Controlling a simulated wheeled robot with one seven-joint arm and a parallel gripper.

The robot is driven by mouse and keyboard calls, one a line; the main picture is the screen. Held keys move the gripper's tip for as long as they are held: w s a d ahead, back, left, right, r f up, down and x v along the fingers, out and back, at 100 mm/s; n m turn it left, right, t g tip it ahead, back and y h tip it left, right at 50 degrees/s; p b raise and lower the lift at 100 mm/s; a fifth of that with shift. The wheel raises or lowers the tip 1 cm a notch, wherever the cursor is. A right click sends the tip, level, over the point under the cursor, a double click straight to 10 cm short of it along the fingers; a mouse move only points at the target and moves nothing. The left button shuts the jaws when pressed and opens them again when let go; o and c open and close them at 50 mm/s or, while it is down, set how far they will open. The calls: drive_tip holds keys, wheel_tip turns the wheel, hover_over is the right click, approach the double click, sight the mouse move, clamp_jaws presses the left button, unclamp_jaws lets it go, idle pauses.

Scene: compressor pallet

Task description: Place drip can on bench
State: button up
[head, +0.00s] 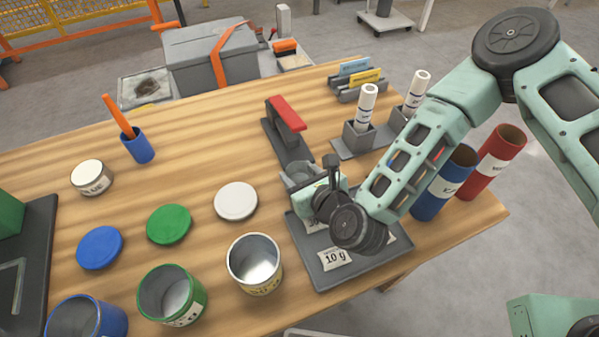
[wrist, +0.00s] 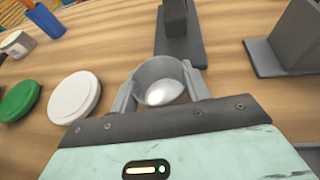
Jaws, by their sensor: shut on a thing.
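The drip can, a small open grey metal can (wrist: 161,82), is between the two fingers of my gripper (wrist: 160,92) in the wrist view. In the head view the can (head: 297,172) is partly hidden behind my gripper (head: 305,183). It is over the wooden bench (head: 190,192), in front of the stapler-like tool and behind the grey tray. I cannot tell whether its base touches the bench.
A grey tray with a "10 g" label (head: 345,275) lies just in front of my gripper. A red-handled tool (head: 287,120) stands behind. A white lid (head: 236,201) and open yellow-labelled can (head: 255,264) are left. Blue (head: 430,205) and red (head: 497,155) tubes stand right.

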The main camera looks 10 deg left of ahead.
drive_tip(key=shift+f, duration=0.15)
drive_tip(key=o, duration=1.1)
drive_tip(key=shift+c, duration=0.2)
drive_tip(key=shift+r, duration=0.3)
drive_tip(key=p+v, duration=0.3)
drive_tip(key=v, duration=0.9)
